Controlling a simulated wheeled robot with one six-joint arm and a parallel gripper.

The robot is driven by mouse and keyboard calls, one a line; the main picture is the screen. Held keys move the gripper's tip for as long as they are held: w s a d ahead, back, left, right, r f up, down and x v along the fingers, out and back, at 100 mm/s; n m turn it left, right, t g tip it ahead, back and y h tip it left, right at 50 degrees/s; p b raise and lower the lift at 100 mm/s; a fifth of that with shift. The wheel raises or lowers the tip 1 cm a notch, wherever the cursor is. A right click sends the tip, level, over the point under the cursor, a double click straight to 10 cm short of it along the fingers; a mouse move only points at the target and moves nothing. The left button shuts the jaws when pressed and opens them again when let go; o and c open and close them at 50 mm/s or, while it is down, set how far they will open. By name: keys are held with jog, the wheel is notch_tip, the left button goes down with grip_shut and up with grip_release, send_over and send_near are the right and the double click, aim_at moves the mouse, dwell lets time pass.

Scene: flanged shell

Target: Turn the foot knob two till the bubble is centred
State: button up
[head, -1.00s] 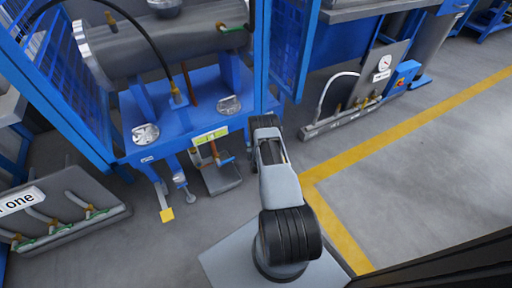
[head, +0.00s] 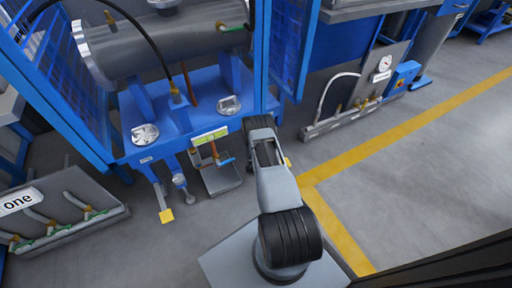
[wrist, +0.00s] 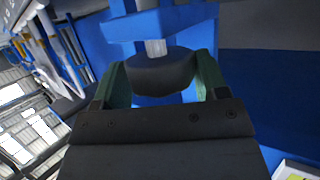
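In the wrist view a dark round foot knob (wrist: 160,74) hangs on a silver stem (wrist: 156,47) under a blue frame part (wrist: 190,22). My gripper (wrist: 162,82) has its two green fingers on either side of this knob, and they appear to touch it. No number shows on the knob. In the head view my gripper is hidden behind my own arm at the blue stand's right front corner. A yellow-green strip (head: 210,135), perhaps the level, sits on the stand's front edge; its bubble is too small to make out.
The blue stand (head: 185,117) carries a grey flanged shell (head: 160,48). A grey plate with a copper-coloured fitting (head: 221,178) and a yellow-ended pedal (head: 166,215) stick out in front. A gauge panel (head: 365,88) stands to the right.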

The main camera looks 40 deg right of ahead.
jog(key=shift+o, duration=1.3)
jog(key=shift+a, duration=0.1)
jog(key=p+v, duration=0.5)
jog(key=v, duration=0.8)
jog(key=shift+s+a+r, duration=0.2)
jog(key=shift+s+r, duration=0.05)
jog(key=shift+s, duration=0.05)
